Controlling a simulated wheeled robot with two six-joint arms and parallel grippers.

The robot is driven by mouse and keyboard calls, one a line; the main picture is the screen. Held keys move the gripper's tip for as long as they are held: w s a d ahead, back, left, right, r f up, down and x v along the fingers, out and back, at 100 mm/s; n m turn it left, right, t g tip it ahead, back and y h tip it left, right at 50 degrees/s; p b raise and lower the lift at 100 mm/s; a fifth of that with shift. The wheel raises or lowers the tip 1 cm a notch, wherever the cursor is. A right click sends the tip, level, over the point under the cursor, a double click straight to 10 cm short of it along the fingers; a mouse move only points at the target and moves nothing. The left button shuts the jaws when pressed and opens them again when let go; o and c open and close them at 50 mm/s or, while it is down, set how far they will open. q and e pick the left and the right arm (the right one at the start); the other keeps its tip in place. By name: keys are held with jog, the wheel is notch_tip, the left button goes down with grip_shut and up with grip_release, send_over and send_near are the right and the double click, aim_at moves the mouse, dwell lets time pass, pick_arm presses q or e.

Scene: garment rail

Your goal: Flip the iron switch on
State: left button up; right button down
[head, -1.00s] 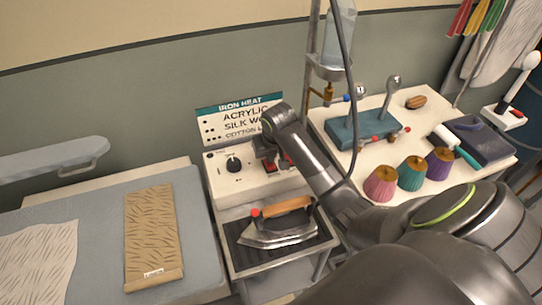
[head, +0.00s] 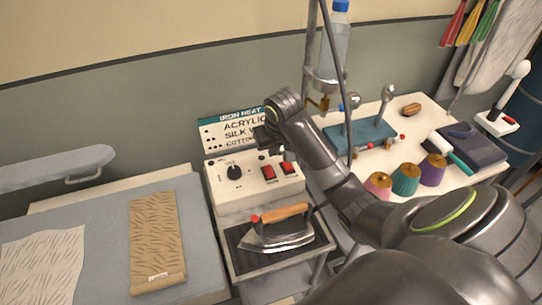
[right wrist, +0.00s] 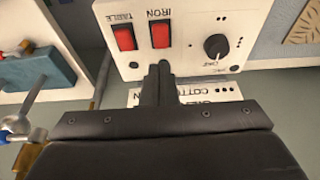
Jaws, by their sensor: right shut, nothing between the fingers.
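The white control box (head: 255,187) stands behind the iron and carries a black knob (head: 234,172) and two red rocker switches. The switch labelled IRON (right wrist: 160,35) is the left one in the head view (head: 268,172). The switch labelled TABLE (right wrist: 123,38) is the right one in the head view (head: 287,168). I cannot tell clearly which way either rocker is tilted. My right gripper (right wrist: 162,70) is shut and empty, with its tips near the box's back edge, apart from the IRON switch. My left gripper is not in view.
The iron (head: 278,232) rests on a dark stand in front of the box. A heat sign (head: 225,133) stands behind it. A pole with a water bottle (head: 335,40) and a hose is close right of my arm. Thread cones (head: 405,180) sit on the right table.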

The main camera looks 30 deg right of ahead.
jog(key=v, duration=0.2)
jog(key=p+v, duration=0.1)
jog(key=shift+s+a+r, duration=0.15)
jog(key=shift+s+r, duration=0.1)
jog(key=shift+s, duration=0.25)
jog(key=shift+w, duration=0.1)
jog(key=shift+f, duration=0.1)
